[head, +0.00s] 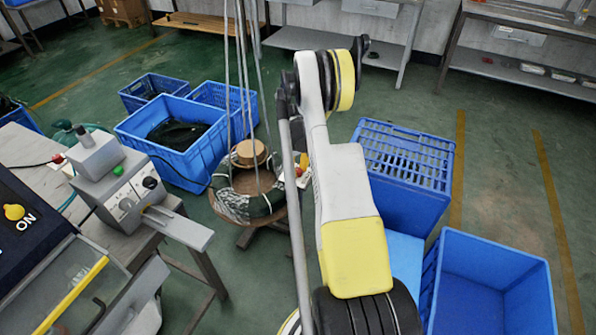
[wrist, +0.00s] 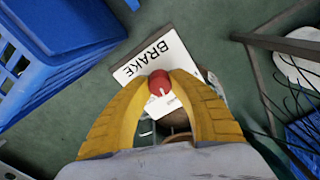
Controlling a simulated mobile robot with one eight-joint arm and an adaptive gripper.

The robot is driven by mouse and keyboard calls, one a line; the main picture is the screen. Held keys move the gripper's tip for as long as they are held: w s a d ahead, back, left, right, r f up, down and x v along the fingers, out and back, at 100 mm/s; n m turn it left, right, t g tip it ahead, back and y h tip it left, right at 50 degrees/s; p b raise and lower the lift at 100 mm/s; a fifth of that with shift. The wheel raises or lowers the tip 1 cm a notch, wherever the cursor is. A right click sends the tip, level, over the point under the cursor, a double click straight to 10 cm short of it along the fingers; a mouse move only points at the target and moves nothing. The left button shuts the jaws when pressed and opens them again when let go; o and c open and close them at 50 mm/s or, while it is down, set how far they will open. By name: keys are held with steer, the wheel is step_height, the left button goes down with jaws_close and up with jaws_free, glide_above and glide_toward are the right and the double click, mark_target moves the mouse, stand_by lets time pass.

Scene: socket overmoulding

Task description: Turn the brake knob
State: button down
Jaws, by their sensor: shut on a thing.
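The brake knob (wrist: 160,82) is small and red. In the wrist view it sits on a white plate (wrist: 158,58) printed BRAKE. My gripper (wrist: 161,84) has its two yellow fingers closed on the knob from both sides. The fingertips touch the knob and its top remains visible between them.
A wire reel (head: 246,195) on a round wooden stand is left of my arm. A grey control box (head: 125,188) stands on the bench at left. Blue crates (head: 402,165) stand close at right, with another open crate (head: 490,285) in front. Green floor shows behind.

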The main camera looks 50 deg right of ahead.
mark_target(298, 170)
steer(key=shift+n, duration=0.7)
steer(key=c, duration=1.1)
jaws_free()
step_height(298, 170, up, 12)
